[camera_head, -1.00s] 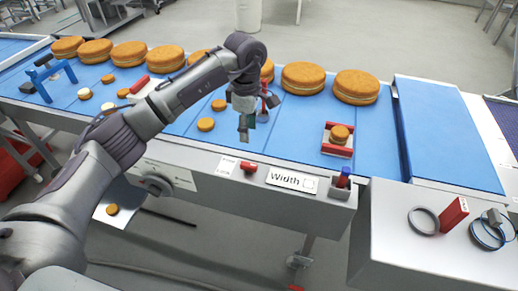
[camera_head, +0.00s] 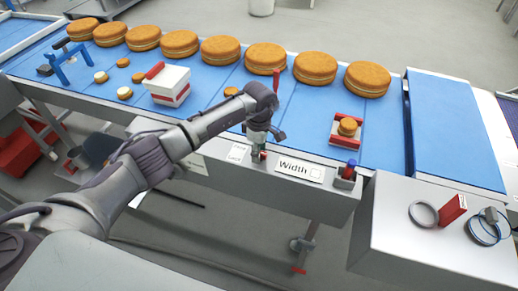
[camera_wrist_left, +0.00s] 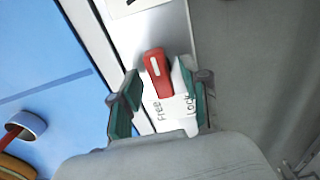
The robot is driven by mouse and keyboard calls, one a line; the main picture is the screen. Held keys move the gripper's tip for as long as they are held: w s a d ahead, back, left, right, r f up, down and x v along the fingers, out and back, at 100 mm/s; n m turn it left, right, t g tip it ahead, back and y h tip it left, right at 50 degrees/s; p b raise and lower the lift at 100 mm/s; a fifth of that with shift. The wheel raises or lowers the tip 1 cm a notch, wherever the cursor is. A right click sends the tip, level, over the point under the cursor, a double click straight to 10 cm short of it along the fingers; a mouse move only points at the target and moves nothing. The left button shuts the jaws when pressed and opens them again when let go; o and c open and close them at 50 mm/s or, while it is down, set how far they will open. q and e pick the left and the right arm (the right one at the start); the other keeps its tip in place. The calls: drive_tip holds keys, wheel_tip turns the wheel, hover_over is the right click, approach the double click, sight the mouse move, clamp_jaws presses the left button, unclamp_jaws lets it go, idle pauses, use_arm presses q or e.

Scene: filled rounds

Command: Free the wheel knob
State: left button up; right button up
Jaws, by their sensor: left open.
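A small red lever (camera_head: 262,156) sits on the front rail of the conveyor. In the left wrist view the red lever (camera_wrist_left: 156,74) stands over a white plate (camera_wrist_left: 168,110) marked "Free" and "Lock". My left gripper (camera_head: 258,143) is over the lever, pointing down. In the wrist view the open green-padded fingers (camera_wrist_left: 162,88) are on either side of the lever, with gaps visible. I cannot tell which mark the lever points to. The wheel knob is not clearly visible; my left arm covers part of the front rail. My right gripper is not in view.
Large filled rounds (camera_head: 317,68) line the blue belt's far side. A red-and-white block (camera_head: 168,86) and a red fixture (camera_head: 347,128) stand on the belt.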

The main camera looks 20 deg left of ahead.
use_arm(q)
clamp_jaws()
